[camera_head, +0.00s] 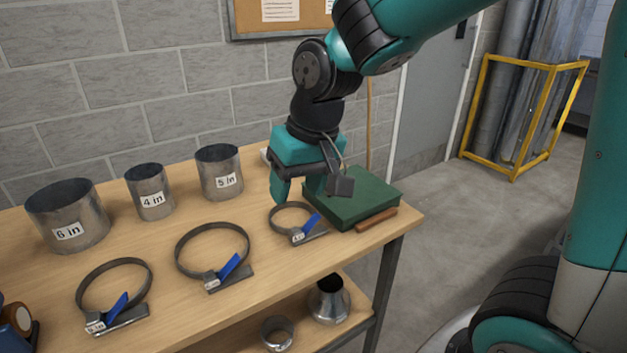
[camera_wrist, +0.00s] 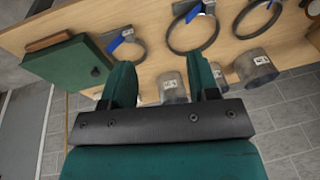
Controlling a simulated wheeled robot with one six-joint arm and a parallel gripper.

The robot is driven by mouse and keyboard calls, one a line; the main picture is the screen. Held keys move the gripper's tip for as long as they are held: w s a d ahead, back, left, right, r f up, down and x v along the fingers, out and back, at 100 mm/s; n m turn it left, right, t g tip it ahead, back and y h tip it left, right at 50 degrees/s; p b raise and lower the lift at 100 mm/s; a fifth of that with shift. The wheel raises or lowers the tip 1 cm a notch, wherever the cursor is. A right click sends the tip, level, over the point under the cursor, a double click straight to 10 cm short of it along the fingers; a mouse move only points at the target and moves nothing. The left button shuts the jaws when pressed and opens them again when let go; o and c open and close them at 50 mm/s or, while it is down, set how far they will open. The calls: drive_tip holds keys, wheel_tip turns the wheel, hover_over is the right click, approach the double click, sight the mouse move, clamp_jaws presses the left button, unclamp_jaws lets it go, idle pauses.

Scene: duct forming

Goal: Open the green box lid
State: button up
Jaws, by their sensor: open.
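The green box (camera_head: 356,200) sits at the right end of the wooden workbench. Its flat lid looks shut, and a brown wooden strip (camera_head: 376,220) lies along its front edge. My gripper (camera_head: 298,192) points down beside the left side of the box and hides part of it. In the wrist view the green box (camera_wrist: 68,75) is at the upper left, outside my fingers, with a small dark fitting near its edge. My gripper's two fingers (camera_wrist: 166,85) are apart with nothing between them.
Ring clamps with blue handles lie along the bench front, the nearest one (camera_head: 292,218) close to the box. Labelled metal duct pieces (camera_head: 220,172) stand behind. A lower shelf holds metal fittings (camera_head: 329,300). A yellow rail (camera_head: 515,165) stands at the right; floor there is clear.

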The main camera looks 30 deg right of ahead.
drive_tip(key=w+d+f+m+t+h+p, duration=0.15)
drive_tip(key=w+d+m+h, duration=0.35)
drive_tip(key=w+d+m, duration=0.7)
drive_tip(key=w+d+f+n+p, duration=0.1)
drive_tip(key=w+d+f, duration=0.1)
drive_tip(key=f, duration=0.3)
drive_tip(key=w+d+f+n+p, duration=0.1)
drive_tip(key=w+d+f, duration=0.2)
drive_tip(key=f, duration=0.3)
drive_tip(key=w+d+f+n+p, duration=0.1)
drive_tip(key=w+d+f, duration=0.1)
drive_tip(key=f, duration=0.3)
drive_tip(key=shift+w+d+f+g, duration=0.25)
drive_tip(key=shift+w+d, duration=0.1)
drive_tip(key=shift+w, duration=0.2)
drive_tip(key=shift+c, duration=0.5)
clamp_jaws()
